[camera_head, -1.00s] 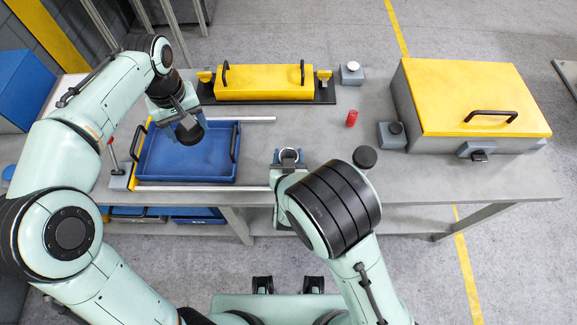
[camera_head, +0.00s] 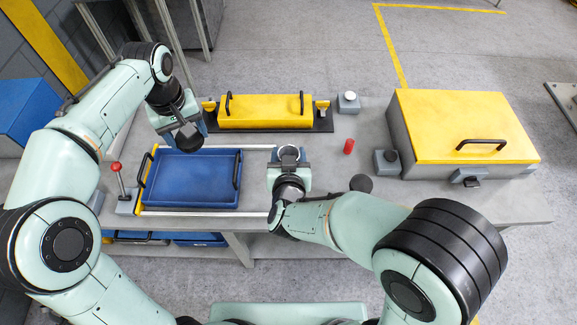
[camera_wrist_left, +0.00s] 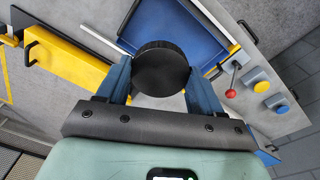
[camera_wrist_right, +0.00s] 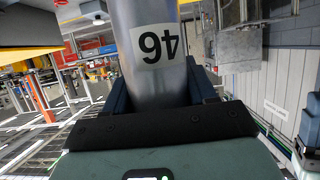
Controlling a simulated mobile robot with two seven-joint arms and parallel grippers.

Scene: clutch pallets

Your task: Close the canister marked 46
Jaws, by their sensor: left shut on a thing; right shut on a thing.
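My right gripper (camera_head: 289,163) is shut on the grey metal canister (camera_head: 288,152). Its top ring shows in the head view with no lid on it, right of the blue tray. In the right wrist view the canister (camera_wrist_right: 151,82) stands between the fingers with the label 46 facing the camera, upside down in the picture. My left gripper (camera_head: 187,133) is shut on a round black lid (camera_wrist_left: 161,70). It holds the lid above the back edge of the blue tray, left of the canister and apart from it.
The blue tray (camera_head: 190,207) lies between rails at the left. A yellow box (camera_head: 265,111) is behind it, and a grey case with a yellow top (camera_head: 465,120) is at the right. A red cylinder (camera_head: 349,146) and another black round piece (camera_head: 361,183) are right of the canister.

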